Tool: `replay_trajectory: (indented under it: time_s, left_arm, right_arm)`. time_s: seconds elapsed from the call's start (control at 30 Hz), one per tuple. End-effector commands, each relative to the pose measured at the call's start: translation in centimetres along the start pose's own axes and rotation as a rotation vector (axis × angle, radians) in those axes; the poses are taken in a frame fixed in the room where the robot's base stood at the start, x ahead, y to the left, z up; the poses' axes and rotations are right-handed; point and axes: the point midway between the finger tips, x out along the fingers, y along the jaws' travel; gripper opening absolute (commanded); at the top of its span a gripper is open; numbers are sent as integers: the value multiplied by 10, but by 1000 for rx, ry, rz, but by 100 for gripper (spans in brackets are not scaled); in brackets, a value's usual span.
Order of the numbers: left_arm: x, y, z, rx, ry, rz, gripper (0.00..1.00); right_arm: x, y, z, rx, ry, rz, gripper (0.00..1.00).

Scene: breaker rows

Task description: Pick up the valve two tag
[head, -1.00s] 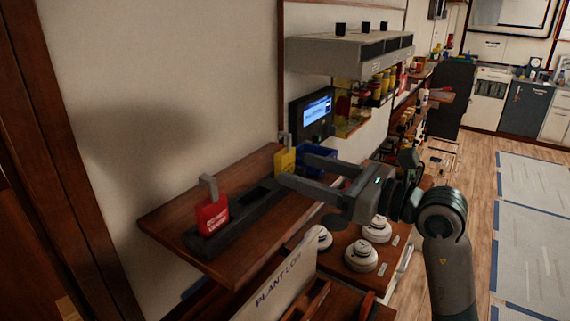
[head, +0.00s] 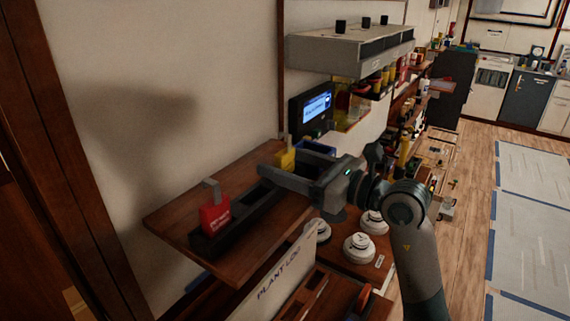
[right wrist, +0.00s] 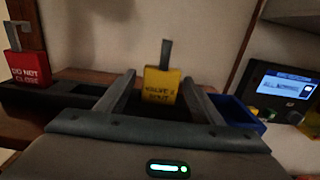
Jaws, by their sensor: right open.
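The yellow tag (head: 285,159) stands upright in the dark holder (head: 240,213) on the wooden shelf, with a grey hook on top. In the right wrist view the yellow tag (right wrist: 161,86) carries lettering that looks like "VALVE", the rest unclear. My right gripper (head: 279,164) is open, its fingers pointing at the tag. In the right wrist view, one finger shows on each side of the tag; whether they touch it I cannot tell. A red tag (head: 215,214) reading "DO NOT CLOSE" (right wrist: 26,68) stands at the holder's other end. My left gripper is not in view.
A blue bin (head: 318,148) and a lit screen (head: 316,106) are just beyond the yellow tag. The wall rises behind the shelf (head: 180,222). White round devices (head: 359,247) and a "PLANT LOG" board (head: 275,280) sit lower, in front.

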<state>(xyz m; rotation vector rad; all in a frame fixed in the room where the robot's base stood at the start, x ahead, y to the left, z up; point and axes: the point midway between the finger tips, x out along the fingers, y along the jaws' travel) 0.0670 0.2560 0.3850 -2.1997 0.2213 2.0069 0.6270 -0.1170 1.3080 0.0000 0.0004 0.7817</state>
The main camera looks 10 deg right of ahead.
Motion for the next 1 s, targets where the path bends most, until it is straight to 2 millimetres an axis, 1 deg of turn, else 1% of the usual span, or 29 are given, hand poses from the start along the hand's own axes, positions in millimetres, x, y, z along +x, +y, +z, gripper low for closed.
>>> replay_trajectory:
  time_s: [0.03, 0.07, 0.1, 0.2, 0.5, 0.67, 0.87, 1.0]
  left_arm:
    - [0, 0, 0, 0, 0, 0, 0]
    - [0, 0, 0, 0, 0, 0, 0]
    - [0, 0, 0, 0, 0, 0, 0]
    - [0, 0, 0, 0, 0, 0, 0]
    - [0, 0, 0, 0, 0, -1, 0]
    - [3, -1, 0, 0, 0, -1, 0]
    - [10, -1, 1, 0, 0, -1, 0]
    - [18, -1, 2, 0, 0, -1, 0]
  right_arm:
    - [0, 0, 0, 0, 0, 0, 54]
    - [0, 0, 0, 0, 0, 0, 47]
    - [0, 0, 0, 0, 0, 0, 37]
    - [0, 0, 0, 0, 0, 0, 17]
    - [0, 0, 1, -1, -1, 0, 17]
    - [0, 0, 5, -3, -2, 0, 17]
    - [0, 0, 19, -4, -3, 0, 17]
    - [0, 0, 36, -6, -4, 0, 17]
